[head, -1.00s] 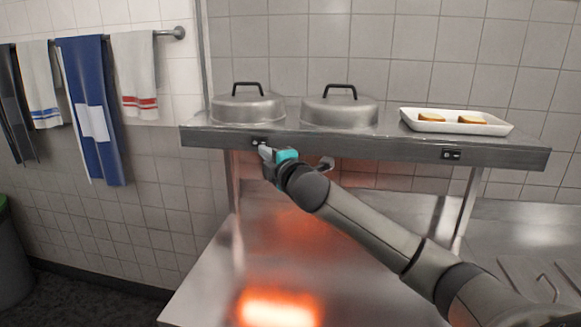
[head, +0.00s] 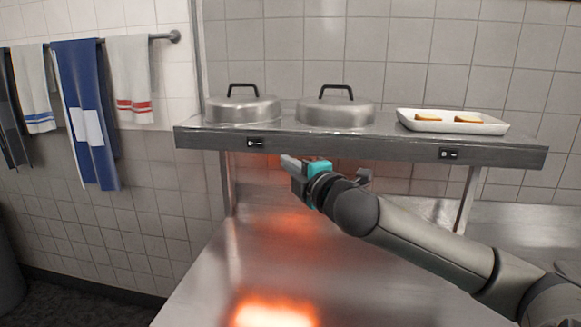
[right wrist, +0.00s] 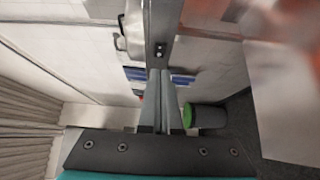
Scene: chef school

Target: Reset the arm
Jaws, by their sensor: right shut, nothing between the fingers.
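My right arm comes in from the lower right in the head view. My right gripper (head: 287,162) is just below the front edge of the metal shelf (head: 350,143), a little right of the left switch (head: 256,143). It is shut and holds nothing. In the right wrist view the two fingers (right wrist: 159,78) lie together, and the shelf's edge with the switch (right wrist: 160,50) shows beyond their tips. My left gripper is not in view.
Two metal domes (head: 243,110) (head: 336,113) and a white tray (head: 408,122) with toast stand on the shelf. A steel counter (head: 215,265) with an orange glow lies below. Towels (head: 87,110) hang at left. A green-lidded bin (right wrist: 208,117) shows in the wrist view.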

